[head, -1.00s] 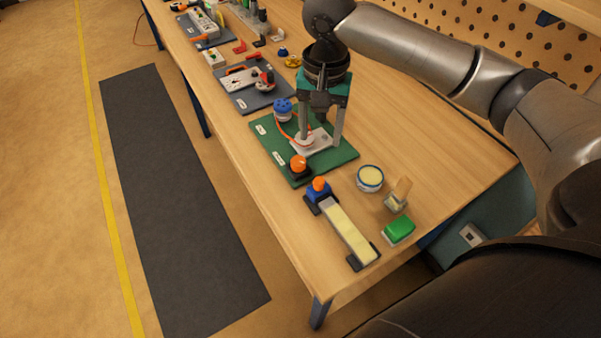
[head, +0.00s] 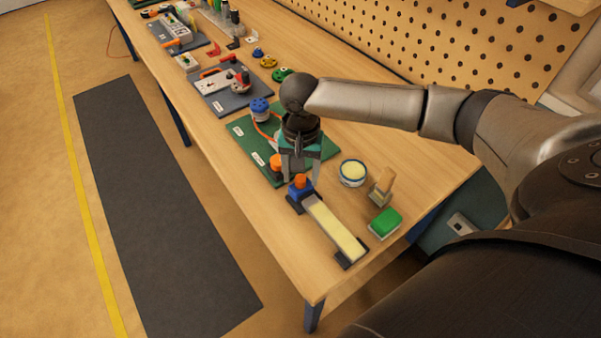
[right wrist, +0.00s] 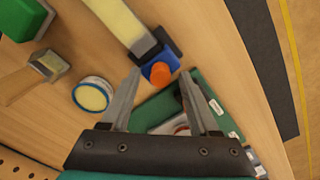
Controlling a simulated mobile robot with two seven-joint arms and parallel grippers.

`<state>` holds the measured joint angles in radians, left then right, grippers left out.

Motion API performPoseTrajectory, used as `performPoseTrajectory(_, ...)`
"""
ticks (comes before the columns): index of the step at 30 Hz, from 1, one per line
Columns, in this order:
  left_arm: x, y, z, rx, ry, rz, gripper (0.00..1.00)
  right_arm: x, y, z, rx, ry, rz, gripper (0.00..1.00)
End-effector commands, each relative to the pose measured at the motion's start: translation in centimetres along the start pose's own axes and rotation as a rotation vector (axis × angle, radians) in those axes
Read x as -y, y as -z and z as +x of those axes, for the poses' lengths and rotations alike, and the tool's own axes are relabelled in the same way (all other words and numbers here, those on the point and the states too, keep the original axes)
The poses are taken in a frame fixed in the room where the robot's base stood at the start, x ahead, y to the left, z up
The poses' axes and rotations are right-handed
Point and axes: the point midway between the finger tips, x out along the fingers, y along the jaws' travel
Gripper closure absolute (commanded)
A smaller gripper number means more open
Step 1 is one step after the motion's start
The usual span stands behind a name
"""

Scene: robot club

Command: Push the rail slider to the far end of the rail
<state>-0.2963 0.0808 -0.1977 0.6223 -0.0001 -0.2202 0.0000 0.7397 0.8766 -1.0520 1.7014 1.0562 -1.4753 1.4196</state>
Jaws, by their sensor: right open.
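The rail (head: 335,229) is a pale yellow strip with dark end blocks, lying on the bench near its front corner. The rail slider (head: 301,193) is a blue block with an orange knob, at the rail end beside the green board. In the right wrist view the slider (right wrist: 160,69) shows its knob in line between my fingertips. My right gripper (head: 302,178) is open, fingers pointing down, just behind and above the slider. Whether a finger touches it I cannot tell. The right gripper also shows in the wrist view (right wrist: 160,76). My left gripper is not in view.
A green board (head: 240,130) with a blue-capped part and an orange knob lies just beyond the slider. A round tin (head: 352,174), a wooden-handled brush (head: 382,187) and a green block (head: 385,223) stand right of the rail. Bare bench lies along the rail's left side.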

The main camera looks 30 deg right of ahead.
Motion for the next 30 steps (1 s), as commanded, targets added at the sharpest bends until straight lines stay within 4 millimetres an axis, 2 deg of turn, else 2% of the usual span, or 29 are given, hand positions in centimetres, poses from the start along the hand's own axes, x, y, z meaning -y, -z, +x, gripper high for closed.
performPoseTrajectory(5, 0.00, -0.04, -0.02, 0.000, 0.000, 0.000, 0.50, 0.01, -0.01, -0.02, 0.000, 0.000, 0.000, 0.41)
performPoseTrajectory(21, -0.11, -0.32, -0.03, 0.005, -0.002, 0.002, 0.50, 0.01, 0.00, -0.06, 0.000, 0.000, 0.000, 1.00)
performPoseTrajectory(30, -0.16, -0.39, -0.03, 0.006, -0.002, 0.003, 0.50, -0.01, 0.02, -0.08, 0.000, 0.000, 0.000, 1.00)
